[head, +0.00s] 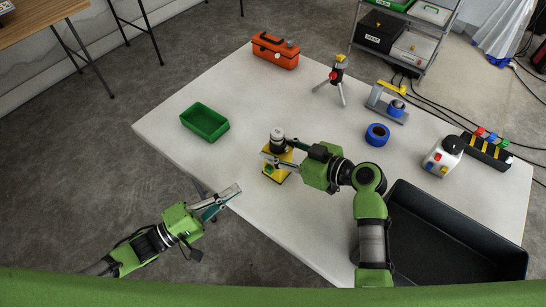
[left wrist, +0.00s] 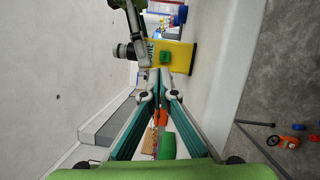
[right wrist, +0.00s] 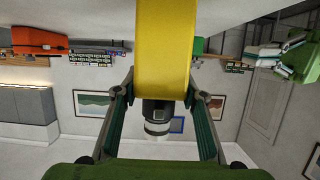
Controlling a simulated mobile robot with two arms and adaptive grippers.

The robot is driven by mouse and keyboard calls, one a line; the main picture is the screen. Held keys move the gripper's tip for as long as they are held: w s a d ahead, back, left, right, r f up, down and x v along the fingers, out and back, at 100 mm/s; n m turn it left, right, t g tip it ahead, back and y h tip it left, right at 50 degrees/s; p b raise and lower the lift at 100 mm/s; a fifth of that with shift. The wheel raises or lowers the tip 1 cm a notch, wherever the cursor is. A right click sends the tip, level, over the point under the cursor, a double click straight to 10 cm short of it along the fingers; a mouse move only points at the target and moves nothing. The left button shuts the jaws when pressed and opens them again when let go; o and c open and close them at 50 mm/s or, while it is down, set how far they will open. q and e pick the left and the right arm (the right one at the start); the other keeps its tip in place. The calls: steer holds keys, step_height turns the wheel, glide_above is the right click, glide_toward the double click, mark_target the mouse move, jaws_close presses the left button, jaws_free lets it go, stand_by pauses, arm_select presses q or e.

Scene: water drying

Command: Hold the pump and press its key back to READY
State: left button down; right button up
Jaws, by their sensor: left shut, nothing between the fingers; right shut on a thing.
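The yellow pump (head: 281,178) stands on the white table near its front edge, with a dark and silver cap (head: 277,136) on top. A small green key (head: 269,168) sits on its front face. The left wrist view shows the key (left wrist: 165,57) projecting from the yellow face (left wrist: 181,60); its setting cannot be read. My right gripper (head: 276,153) is shut on the pump's upper part, below the cap. The right wrist view shows the yellow body (right wrist: 165,45) between its fingers. My left gripper (head: 237,189) is shut and empty at the table's front-left edge, apart from the pump.
A green tray (head: 205,121) lies left of the pump. A large dark bin (head: 450,235) fills the right front. A blue tape roll (head: 377,135), small tripod (head: 338,80) and orange toolbox (head: 275,50) stand farther back. The table around the tray is clear.

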mark_target(269, 170)
arm_select(q)
steer(key=d+r+n+t+y, duration=0.1)
steer(key=n+t, duration=0.1)
steer(key=d+r+n+t+y, duration=0.1)
steer(key=d+n+t, duration=0.1)
steer(key=d+r+n+t+y, duration=0.1)
steer(key=n+t, duration=0.1)
steer(key=shift+s+d+r+n, duration=0.15)
steer(key=shift+s+r+n, duration=0.15)
steer(key=shift+r+n, duration=0.1)
steer(key=s+f+n+y, duration=0.1)
steer(key=n+y, duration=0.3)
steer(key=y, duration=0.1)
steer(key=s+a+f+n+y, duration=0.1)
steer(key=n+y, duration=0.4)
steer(key=s+a+f+n+g+y, duration=0.1)
steer(key=n+y, duration=0.4)
steer(key=shift+s+a+f, duration=0.15)
steer(key=shift+s+f, duration=0.15)
steer(key=shift+f, duration=0.05)
steer(key=shift+w+d, duration=0.85)
steer(key=shift+w, duration=0.35)
steer(key=shift+w+d, duration=0.9)
steer(key=shift+w, duration=0.3)
steer(key=shift+w+d, duration=0.85)
steer(key=shift+w, duration=0.35)
steer(key=shift+w+d, duration=0.3)
steer(key=shift+w, duration=0.05)
